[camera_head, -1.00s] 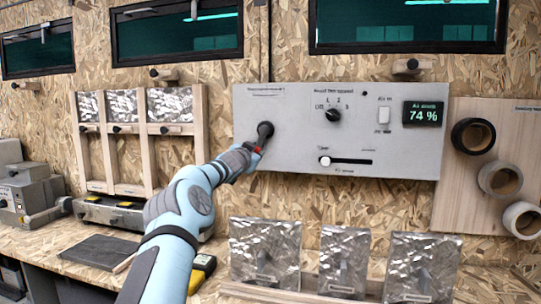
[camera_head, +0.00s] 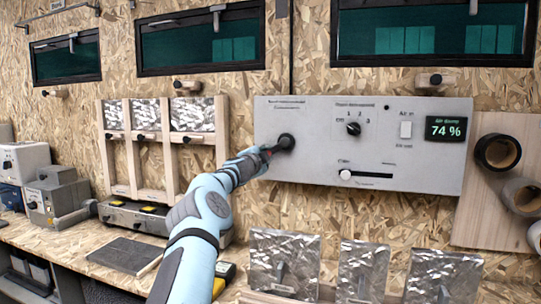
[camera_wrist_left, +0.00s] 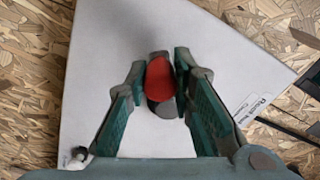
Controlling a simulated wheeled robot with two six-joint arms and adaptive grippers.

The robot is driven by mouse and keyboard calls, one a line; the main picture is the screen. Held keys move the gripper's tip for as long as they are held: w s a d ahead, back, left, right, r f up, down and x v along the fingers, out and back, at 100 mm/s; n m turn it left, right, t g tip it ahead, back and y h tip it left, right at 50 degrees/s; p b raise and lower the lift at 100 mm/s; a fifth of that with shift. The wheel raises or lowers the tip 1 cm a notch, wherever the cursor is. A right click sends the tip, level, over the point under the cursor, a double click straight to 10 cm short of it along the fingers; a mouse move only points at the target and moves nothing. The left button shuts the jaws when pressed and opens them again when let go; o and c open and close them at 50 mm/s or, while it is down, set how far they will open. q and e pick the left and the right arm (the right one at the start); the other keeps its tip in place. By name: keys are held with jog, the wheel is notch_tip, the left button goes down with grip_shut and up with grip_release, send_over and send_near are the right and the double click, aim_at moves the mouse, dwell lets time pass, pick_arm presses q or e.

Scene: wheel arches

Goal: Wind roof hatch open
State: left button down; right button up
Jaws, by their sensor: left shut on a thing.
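The grey control panel (camera_head: 310,165) is mounted on the wall. On its left side is a black round crank hub (camera_head: 286,142). My left gripper (camera_head: 264,154) is at the hub. In the left wrist view my left gripper (camera_wrist_left: 162,82) is shut on a red crank knob (camera_wrist_left: 160,78), with a finger on each side of it. The panel's white face shows behind. The panel also has a black rotary dial (camera_head: 353,129), a white switch (camera_head: 405,130), a slider (camera_head: 346,175) and a display (camera_head: 449,129) reading 74 %. My right gripper is out of view.
Dark windows (camera_head: 200,40) run along the top of the wall. Wooden frames with foil panels (camera_head: 192,114) stand left of my arm. Tape rolls (camera_head: 497,152) hang at the right. Foil-faced blocks (camera_head: 285,262) stand on the bench below.

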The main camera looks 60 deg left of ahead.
pick_arm(q)
jog(key=shift+s+a+r+m+p, duration=0.15)
jog(key=shift+r+m+p, duration=0.15)
jog(key=shift+m, duration=0.25)
jog(key=shift+s+a+r+m+p, duration=0.1)
jog(key=shift+r+m+p, duration=0.15)
jog(key=shift+m, duration=0.3)
jog(key=c, duration=1.4)
grip_release()
jog(key=shift+o, duration=0.2)
